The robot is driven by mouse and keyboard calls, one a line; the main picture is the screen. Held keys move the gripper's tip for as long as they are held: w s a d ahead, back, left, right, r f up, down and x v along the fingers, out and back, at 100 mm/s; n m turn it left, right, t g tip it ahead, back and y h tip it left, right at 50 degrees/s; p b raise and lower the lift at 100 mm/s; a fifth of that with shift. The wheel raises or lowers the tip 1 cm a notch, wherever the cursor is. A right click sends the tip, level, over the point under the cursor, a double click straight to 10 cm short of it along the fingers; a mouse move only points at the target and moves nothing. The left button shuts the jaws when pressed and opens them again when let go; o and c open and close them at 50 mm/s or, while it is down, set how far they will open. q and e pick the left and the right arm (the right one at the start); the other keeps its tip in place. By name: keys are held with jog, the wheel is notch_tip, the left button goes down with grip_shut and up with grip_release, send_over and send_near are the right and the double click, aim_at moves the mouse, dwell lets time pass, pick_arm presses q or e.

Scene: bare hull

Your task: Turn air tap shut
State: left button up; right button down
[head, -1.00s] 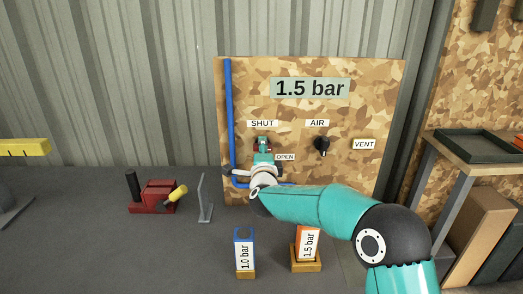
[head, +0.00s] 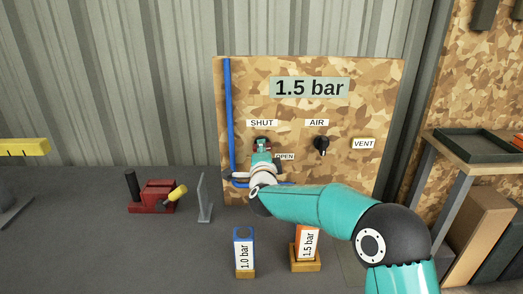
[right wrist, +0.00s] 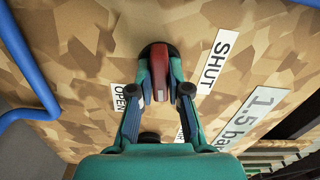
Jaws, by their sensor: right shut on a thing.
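The air tap has a red handle (right wrist: 160,85) on a dark round base, set in the speckled board (head: 300,180). In the right wrist view the SHUT label (right wrist: 216,62) is to the handle's upper right and the OPEN label (right wrist: 122,102) to its left. My right gripper (right wrist: 160,92) has its fingers on both sides of the handle, shut on it. In the head view my right gripper (head: 262,146) hides most of the tap, just below the SHUT label (head: 262,123). My left gripper is not in view.
The board has a 1.5 bar display (head: 309,87), a black knob (head: 321,145), a VENT button (head: 363,144) and a blue pipe (head: 228,115). Blue (head: 244,252) and orange (head: 307,243) tags stand in front. A red device (head: 155,194) is left; a side table (head: 475,150) is right.

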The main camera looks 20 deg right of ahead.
jog(key=n, duration=0.3)
jog(key=shift+f+n, duration=0.25)
jog(key=shift+n, duration=0.05)
jog(key=n+p, duration=0.1)
jog(key=n, duration=0.3)
jog(key=shift+a+n+p, duration=0.1)
jog(key=shift+n+p, duration=0.2)
jog(key=shift+f+n+p, duration=0.15)
jog(key=shift+n+p, duration=1.25)
jog(key=shift+n, duration=2.5)
jog(key=c, duration=1.1)
grip_release()
jog(key=shift+r, duration=0.2)
jog(key=shift+s, duration=0.1)
